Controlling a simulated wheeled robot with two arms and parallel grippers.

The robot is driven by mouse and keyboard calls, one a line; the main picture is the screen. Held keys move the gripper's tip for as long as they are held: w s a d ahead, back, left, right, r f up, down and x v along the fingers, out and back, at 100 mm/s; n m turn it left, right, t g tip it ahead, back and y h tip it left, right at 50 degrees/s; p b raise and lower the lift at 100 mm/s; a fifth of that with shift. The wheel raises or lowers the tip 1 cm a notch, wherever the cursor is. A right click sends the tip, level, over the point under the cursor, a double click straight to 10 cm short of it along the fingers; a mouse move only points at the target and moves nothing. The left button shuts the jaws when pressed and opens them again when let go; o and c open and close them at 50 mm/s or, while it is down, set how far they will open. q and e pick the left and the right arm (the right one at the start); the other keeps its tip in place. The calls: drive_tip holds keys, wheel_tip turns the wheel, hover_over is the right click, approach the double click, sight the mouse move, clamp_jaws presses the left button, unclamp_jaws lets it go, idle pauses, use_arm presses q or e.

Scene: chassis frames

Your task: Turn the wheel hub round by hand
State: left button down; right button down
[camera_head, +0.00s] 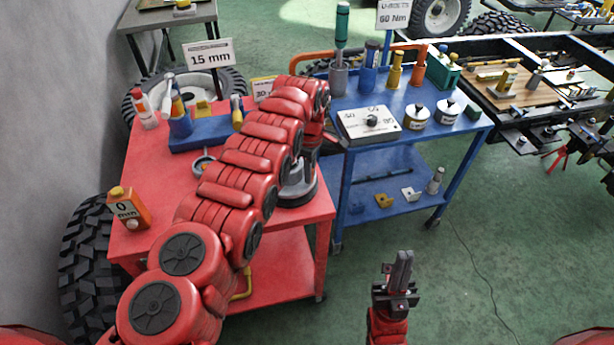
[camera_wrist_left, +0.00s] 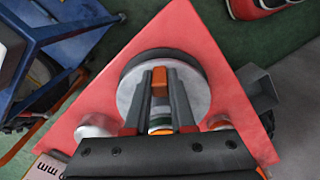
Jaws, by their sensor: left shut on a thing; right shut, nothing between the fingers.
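The wheel hub (camera_head: 297,194), a grey disc with a black rim, sits near the right corner of the red table (camera_head: 160,245). In the left wrist view its pale face (camera_wrist_left: 200,96) lies under my left gripper (camera_wrist_left: 160,75). The two dark fingers are shut on an orange piece (camera_wrist_left: 159,82) over the hub. Whether that piece is fixed to the hub, I cannot tell. In the head view my left arm hides most of the gripper and part of the hub. My right gripper (camera_head: 401,256) is shut and empty, over the green floor.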

idle(0.4)
use_arm(q)
drive_tip(key=c, duration=0.8)
unclamp_jaws()
drive_tip(key=shift+o, duration=0.2)
wheel_tip(320, 180, up, 9)
drive_tip(key=shift+d+f+b, duration=0.15)
drive_tip(key=shift+f+b, duration=0.05)
drive_tip(key=shift+b, duration=0.1)
wheel_tip(320, 180, up, 9)
drive_tip(key=p, duration=0.8)
drive_tip(key=shift+p, duration=0.4)
drive_tip(key=shift+f, duration=0.15)
